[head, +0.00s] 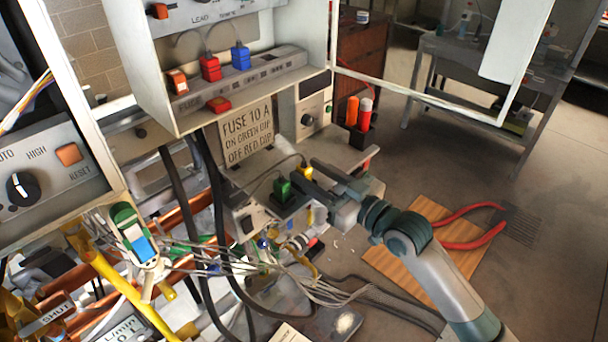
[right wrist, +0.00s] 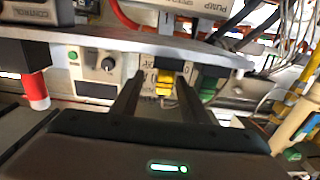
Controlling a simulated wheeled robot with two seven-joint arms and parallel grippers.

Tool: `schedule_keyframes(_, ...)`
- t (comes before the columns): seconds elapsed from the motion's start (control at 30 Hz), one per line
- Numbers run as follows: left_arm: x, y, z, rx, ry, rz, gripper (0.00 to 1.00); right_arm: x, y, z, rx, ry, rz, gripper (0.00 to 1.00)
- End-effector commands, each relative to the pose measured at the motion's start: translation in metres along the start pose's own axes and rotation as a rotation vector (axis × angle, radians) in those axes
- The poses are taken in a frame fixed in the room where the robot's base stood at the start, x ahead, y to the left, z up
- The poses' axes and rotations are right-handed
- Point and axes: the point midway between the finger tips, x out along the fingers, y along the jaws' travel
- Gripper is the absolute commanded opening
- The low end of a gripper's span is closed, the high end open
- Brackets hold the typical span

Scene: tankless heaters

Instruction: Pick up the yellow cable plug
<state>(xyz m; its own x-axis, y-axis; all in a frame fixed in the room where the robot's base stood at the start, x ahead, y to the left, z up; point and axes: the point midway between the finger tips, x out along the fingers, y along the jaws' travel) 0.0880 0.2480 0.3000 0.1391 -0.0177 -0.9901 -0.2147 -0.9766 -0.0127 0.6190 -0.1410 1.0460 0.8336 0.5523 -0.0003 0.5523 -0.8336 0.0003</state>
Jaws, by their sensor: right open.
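The yellow cable plug (head: 305,172) sits on the small shelf below the fuse sign, with a thin cable at its back. In the right wrist view the yellow plug (right wrist: 165,82) shows between the fingertips. My right gripper (head: 302,175) reaches in from the right and is open. Its two fingers point at the yellow plug, one on each side in the right wrist view (right wrist: 160,84). I cannot tell whether they touch it. My left gripper is not in view.
A green plug (head: 282,188) stands close beside the yellow one; it also shows in the right wrist view (right wrist: 208,88). The fuse sign (head: 247,132) is behind. Red and orange cylinders (head: 358,112) stand to the right. Loose cables (head: 290,280) hang below.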

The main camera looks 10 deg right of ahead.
Motion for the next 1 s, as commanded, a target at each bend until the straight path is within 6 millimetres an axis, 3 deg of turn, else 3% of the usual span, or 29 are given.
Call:
schedule_keyframes(0.37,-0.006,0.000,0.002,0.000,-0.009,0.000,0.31,0.009,-0.002,-0.002,0.002,0.001,0.000,0.41)
schedule_keyframes(0.6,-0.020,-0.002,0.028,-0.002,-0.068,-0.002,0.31,0.037,-0.006,-0.003,0.002,0.001,0.001,0.41)
schedule_keyframes(0.77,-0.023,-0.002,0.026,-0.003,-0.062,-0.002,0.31,0.050,-0.007,-0.002,0.001,0.000,-0.001,0.41)
schedule_keyframes(1.0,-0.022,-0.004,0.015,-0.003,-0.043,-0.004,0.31,0.052,-0.007,0.000,0.000,0.000,0.000,0.41)
